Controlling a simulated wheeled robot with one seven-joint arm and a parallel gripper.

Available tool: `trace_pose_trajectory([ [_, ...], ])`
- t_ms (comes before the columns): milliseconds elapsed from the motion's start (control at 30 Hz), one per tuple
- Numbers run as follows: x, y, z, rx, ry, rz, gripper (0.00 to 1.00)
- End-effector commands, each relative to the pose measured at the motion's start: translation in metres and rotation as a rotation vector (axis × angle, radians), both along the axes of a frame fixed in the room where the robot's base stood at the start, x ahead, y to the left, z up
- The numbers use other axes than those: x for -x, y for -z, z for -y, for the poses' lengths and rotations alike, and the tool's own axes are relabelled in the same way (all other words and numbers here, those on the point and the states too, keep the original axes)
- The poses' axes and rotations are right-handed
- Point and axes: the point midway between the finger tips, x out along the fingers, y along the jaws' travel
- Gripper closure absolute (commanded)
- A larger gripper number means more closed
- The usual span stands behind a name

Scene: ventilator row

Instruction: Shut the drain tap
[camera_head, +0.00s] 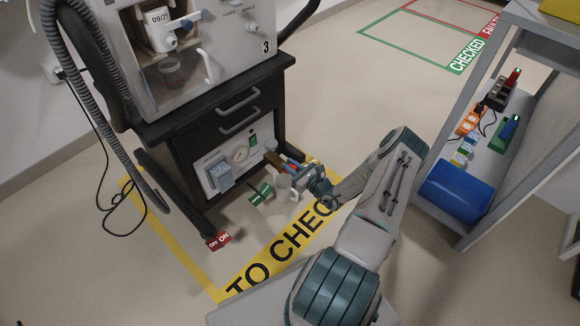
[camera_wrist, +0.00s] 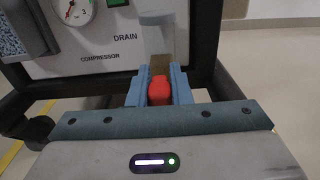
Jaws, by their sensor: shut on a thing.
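The drain tap shows in the wrist view as a red handle (camera_wrist: 159,91) in front of a brownish body, beside the word DRAIN on the compressor panel (camera_wrist: 100,40). In the head view the tap's brown body (camera_head: 274,160) sticks out from the right of the panel (camera_head: 212,163) on the ventilator cart. My gripper (camera_wrist: 159,97) is shut on the red handle, with one blue finger on each side. In the head view my gripper (camera_head: 299,172) is at the tap, and it hides most of the handle. The exact angle of the handle is hard to tell.
The panel carries a round gauge (camera_head: 240,154) and a blue-grey part (camera_head: 222,177). A green tag (camera_head: 261,194) and a red OFF/ON tag (camera_head: 219,240) show low by the cart. A shelf unit (camera_head: 500,170) stands to the right. The floor between is clear.

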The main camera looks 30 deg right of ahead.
Motion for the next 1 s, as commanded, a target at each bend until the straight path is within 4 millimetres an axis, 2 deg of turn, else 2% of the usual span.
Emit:
trace_pose_trajectory([
  [433,-0.002,-0.003,0.001,-0.012,0.002,0.002,1.0],
  [467,-0.002,-0.003,0.001,-0.011,0.002,0.002,0.79],
  [533,-0.002,-0.002,0.002,-0.011,0.002,0.001,0.6],
  [867,0.002,-0.001,0.002,-0.011,0.002,-0.002,0.6],
  [1000,0.016,-0.003,0.008,-0.011,0.003,-0.003,0.6],
])
